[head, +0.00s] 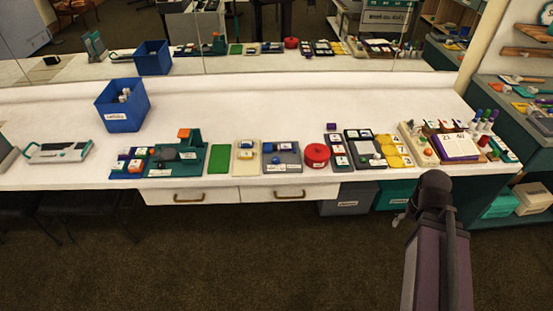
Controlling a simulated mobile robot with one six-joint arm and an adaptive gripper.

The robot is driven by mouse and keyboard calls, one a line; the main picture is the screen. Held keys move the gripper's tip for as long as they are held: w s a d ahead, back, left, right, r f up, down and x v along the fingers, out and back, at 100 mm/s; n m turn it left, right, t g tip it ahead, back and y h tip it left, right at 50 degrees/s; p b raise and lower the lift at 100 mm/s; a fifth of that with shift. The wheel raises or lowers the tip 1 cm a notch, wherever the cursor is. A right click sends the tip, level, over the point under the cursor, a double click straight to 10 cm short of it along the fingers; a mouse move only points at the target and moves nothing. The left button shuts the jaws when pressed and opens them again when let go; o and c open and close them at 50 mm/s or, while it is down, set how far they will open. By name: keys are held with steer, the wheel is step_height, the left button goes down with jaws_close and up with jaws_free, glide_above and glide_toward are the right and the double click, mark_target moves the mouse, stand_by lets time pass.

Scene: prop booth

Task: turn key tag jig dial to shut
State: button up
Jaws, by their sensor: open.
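A teal jig (190,163) with a dark grey round part (168,155) and an orange block (184,133) stands near the counter's front edge, left of the middle. It looks like the key tag jig, but its labels are too small to read, and I cannot tell which way a dial points. My arm rises at the lower right, in front of the counter and far to the right of the jig. I cannot make out my gripper's fingers; a small pale part shows beside the arm.
A blue bin (122,107) stands behind the jig. Small colored blocks sit left of it. A green pad (220,161), trays, a red round container (317,155) and a calendar board (453,148) lie to the right. The counter's back is mostly clear, below a mirror.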

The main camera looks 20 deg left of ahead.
steer(key=w+a+r+p, duration=0.1)
steer(key=w+a, duration=0.8)
step_height(320, 180, up, 3)
steer(key=m+p, duration=0.3)
glide_above(276, 159)
steer(key=shift+a, duration=0.2)
step_height(276, 159, down, 14)
steer(key=b, duration=1.3)
steer(key=shift+d+r+b, duration=0.1)
steer(key=shift+r+b, duration=0.05)
steer(key=shift+b, duration=0.2)
